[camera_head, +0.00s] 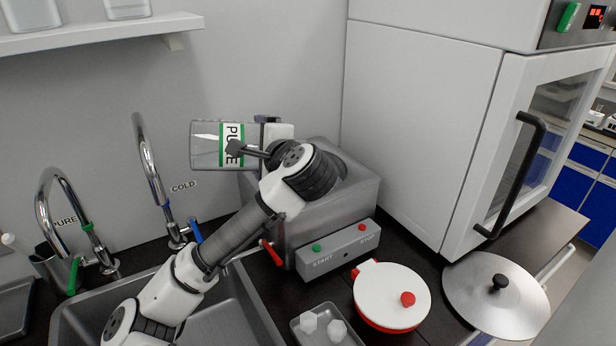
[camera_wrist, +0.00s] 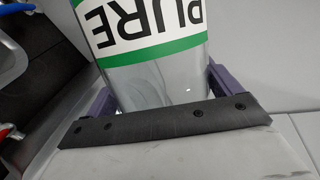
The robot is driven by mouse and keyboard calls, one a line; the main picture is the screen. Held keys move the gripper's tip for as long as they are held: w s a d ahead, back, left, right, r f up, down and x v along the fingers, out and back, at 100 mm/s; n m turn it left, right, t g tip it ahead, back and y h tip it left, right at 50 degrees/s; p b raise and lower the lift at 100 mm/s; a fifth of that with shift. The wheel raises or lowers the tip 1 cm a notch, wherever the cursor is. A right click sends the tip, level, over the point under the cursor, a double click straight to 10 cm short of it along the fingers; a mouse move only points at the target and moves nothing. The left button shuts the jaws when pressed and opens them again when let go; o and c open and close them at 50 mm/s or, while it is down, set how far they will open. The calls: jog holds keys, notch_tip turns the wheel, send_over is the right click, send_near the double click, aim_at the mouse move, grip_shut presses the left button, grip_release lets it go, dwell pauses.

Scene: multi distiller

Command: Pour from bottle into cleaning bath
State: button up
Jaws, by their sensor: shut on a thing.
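A clear bottle (camera_head: 208,146) with a white and green PURE label lies tipped nearly on its side in the air, by the back wall at the upper left of the cleaning bath. My gripper (camera_head: 268,134) is shut on the bottle. In the wrist view, the gripper's purple fingers (camera_wrist: 162,92) are on both sides of the bottle (camera_wrist: 160,82), and the label reads upside down. The bottle's mouth is not visible. The cleaning bath (camera_head: 362,196) is a grey metal box with START and STOP buttons in front. My arm hides part of its open top.
A sink (camera_head: 245,318) with two curved taps (camera_head: 150,165) is to the left. A white lidded pan (camera_head: 390,296), a tray of white pieces (camera_head: 309,343) and a metal lid (camera_head: 495,305) are in front. A large white cabinet (camera_head: 425,120) stands right of the bath. A shelf (camera_head: 90,38) is above left.

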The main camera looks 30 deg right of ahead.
jog(key=shift+d+m, duration=0.1)
jog(key=shift+m, duration=0.2)
dwell(1.9)
